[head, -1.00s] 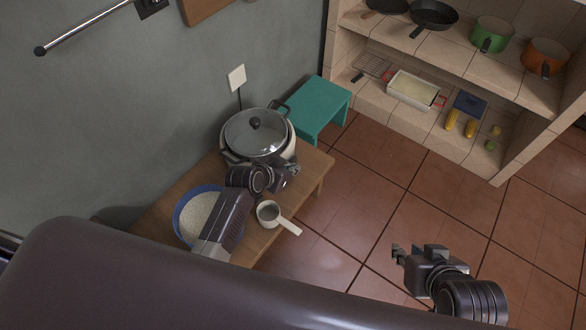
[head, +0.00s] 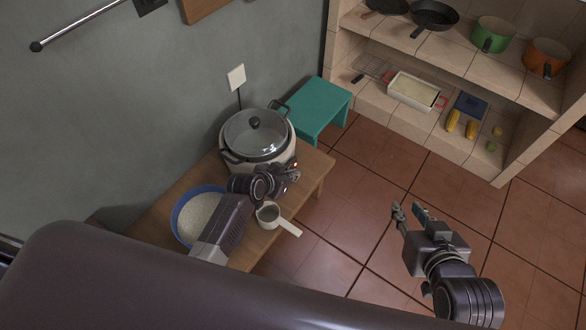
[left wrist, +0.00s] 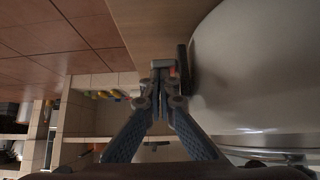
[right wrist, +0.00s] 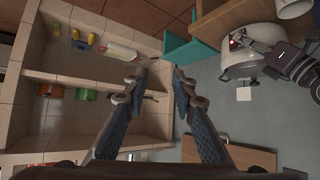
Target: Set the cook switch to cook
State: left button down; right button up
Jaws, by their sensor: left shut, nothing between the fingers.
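The white rice cooker (head: 285,157) with a glass lid (head: 254,135) stands on the small wooden table. A small red light (head: 295,164) shows on its side, beside my left gripper (head: 293,174). In the left wrist view my left gripper (left wrist: 160,68) is shut and empty, its tips close to a dark panel (left wrist: 182,66) on the cooker's side. Whether they touch it, and how the cook switch is set, I cannot tell. The cooker also shows in the right wrist view (right wrist: 252,72). My right gripper (head: 411,208) is open and empty over the floor, away from the cooker.
A blue bowl of rice (head: 186,222) and a white handled cup (head: 269,217) stand on the table near my left arm. A teal stool (head: 318,104) is behind the table. Tiled shelves (head: 435,62) hold pans and food. The floor around my right gripper is clear.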

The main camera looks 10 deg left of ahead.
pick_arm(q)
jog(key=shift+s+f, duration=0.15)
jog(key=shift+f, duration=0.05)
